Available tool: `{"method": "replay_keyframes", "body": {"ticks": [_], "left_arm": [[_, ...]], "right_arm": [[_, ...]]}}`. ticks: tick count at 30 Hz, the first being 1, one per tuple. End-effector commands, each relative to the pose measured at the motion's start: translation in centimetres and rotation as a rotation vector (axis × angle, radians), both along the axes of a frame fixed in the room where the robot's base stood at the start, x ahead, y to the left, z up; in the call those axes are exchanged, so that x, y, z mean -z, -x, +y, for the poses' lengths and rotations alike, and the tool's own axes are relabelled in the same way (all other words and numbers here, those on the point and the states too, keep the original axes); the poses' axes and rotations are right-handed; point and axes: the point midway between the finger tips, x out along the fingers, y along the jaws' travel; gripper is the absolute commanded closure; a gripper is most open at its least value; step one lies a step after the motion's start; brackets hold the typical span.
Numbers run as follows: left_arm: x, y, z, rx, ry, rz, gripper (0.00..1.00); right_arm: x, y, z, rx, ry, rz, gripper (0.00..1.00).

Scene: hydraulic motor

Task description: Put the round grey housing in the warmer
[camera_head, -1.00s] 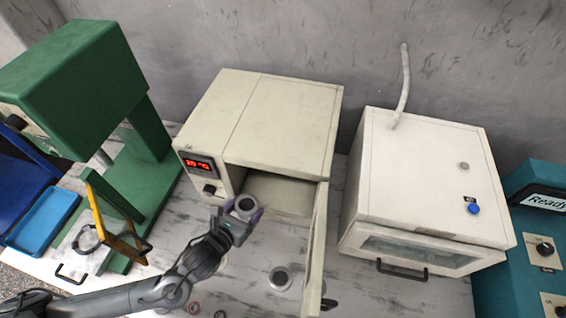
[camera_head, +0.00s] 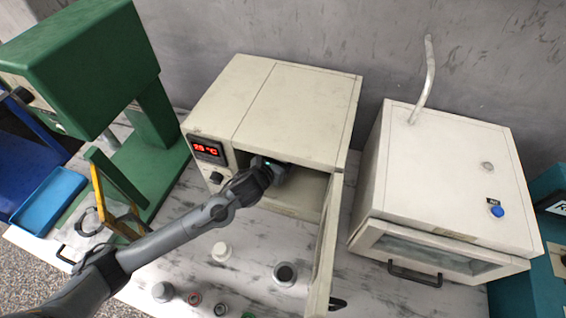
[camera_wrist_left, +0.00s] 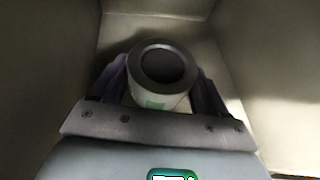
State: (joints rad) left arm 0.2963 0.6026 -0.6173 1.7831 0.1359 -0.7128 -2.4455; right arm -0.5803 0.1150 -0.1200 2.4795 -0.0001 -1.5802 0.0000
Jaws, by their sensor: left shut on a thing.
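The warmer is the cream box (camera_head: 272,110) with a red digital display and its door (camera_head: 325,245) swung open toward the front. My left gripper (camera_head: 278,172) reaches in through the door opening. In the left wrist view my left gripper (camera_wrist_left: 160,95) is shut on the round grey housing (camera_wrist_left: 163,68), which has a dark ring-shaped top and stands between the fingers. The warmer's inner walls (camera_wrist_left: 255,70) surround it. Whether the housing touches the warmer floor cannot be told. In the head view the gripper and warmer roof mostly hide the housing. My right gripper is not in view.
A white box with a blue button (camera_head: 450,180) stands right; a green press (camera_head: 85,65) and blue tray (camera_head: 48,200) stand left.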

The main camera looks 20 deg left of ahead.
Motion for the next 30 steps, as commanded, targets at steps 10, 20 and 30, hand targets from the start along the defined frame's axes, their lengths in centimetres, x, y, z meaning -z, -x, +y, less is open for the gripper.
{"method": "replay_keyframes", "body": {"ticks": [10, 20, 30], "left_arm": [[3.1, -0.8, -0.1, 0.000, 0.003, -0.003, 0.71], [3.3, -0.8, -0.1, 0.000, 0.001, -0.003, 0.71], [3.8, -0.8, -0.1, 0.000, 0.000, 0.000, 0.06]], "right_arm": [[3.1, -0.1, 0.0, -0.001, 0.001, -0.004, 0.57], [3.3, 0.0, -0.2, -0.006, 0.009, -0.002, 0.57], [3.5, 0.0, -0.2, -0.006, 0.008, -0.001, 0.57]]}}
